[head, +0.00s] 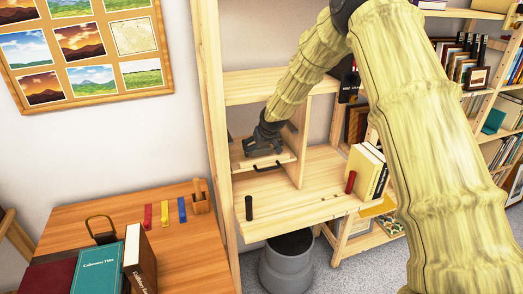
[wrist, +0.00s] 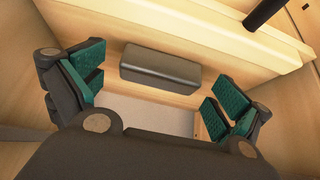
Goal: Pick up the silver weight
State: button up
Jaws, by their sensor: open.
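A grey block with rounded edges (wrist: 160,66), which looks like the silver weight, lies inside a light wooden drawer in the wrist view. My gripper (wrist: 158,92) is open, with green-padded fingers on the left and right of the block. The block lies between and slightly beyond the fingertips; I cannot tell whether they touch it. In the head view my gripper (head: 263,146) reaches down into the pulled-out drawer (head: 286,157) of the wooden desk unit. The weight is hidden there by the gripper and drawer front.
The drawer front has a black handle (head: 268,166). A black cylinder (head: 249,208) stands on the desk shelf (head: 290,208), with a red cylinder (head: 350,182) and upright books (head: 366,172) to the right. A wooden divider (head: 306,150) stands close right of the drawer.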

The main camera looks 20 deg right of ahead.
jog(key=c, duration=1.3)
jog(key=shift+c, duration=0.2)
